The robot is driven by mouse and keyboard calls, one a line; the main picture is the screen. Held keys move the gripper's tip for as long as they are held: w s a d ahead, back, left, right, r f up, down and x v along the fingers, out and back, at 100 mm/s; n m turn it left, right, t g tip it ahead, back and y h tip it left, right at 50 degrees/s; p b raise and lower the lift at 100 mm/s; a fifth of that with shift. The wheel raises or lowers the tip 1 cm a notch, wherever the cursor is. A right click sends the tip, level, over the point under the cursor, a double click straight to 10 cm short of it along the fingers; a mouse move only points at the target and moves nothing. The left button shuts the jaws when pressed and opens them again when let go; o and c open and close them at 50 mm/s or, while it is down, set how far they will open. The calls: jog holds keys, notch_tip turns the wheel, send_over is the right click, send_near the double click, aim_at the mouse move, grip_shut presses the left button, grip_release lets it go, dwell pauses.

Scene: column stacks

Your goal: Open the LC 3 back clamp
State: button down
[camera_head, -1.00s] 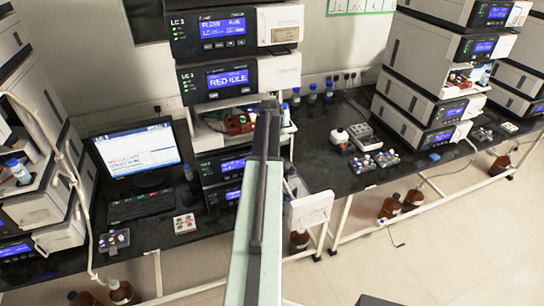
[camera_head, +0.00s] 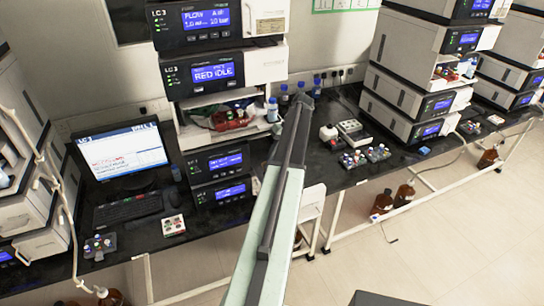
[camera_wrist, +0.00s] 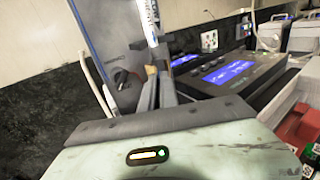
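The LC 3 stack (camera_head: 160,47) stands at the back centre of the head view, with a lit "RED IDLE" screen (camera_head: 212,73). Below that screen is an open bay (camera_head: 190,133) holding red parts (camera_head: 228,119). In the wrist view my gripper (camera_wrist: 155,90) shows as two narrow grey fingers close together. Whether there is a gap between them is unclear, and nothing held can be made out.
A monitor (camera_head: 124,149) and keyboard (camera_head: 127,208) stand left of the stack. Small bottles (camera_head: 272,110) are beside the bay. Vial trays (camera_head: 364,157) lie on the dark bench to the right. More instrument stacks (camera_head: 404,95) stand behind them.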

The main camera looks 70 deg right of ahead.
dwell(0.4)
jog(key=c, duration=1.6)
grip_release()
jog(key=p+v, duration=0.6)
jog(key=v, duration=0.1)
jog(key=shift+s+d+r+p, duration=0.15)
jog(key=shift+s+r+p, duration=0.1)
jog(key=shift+r+p, duration=0.1)
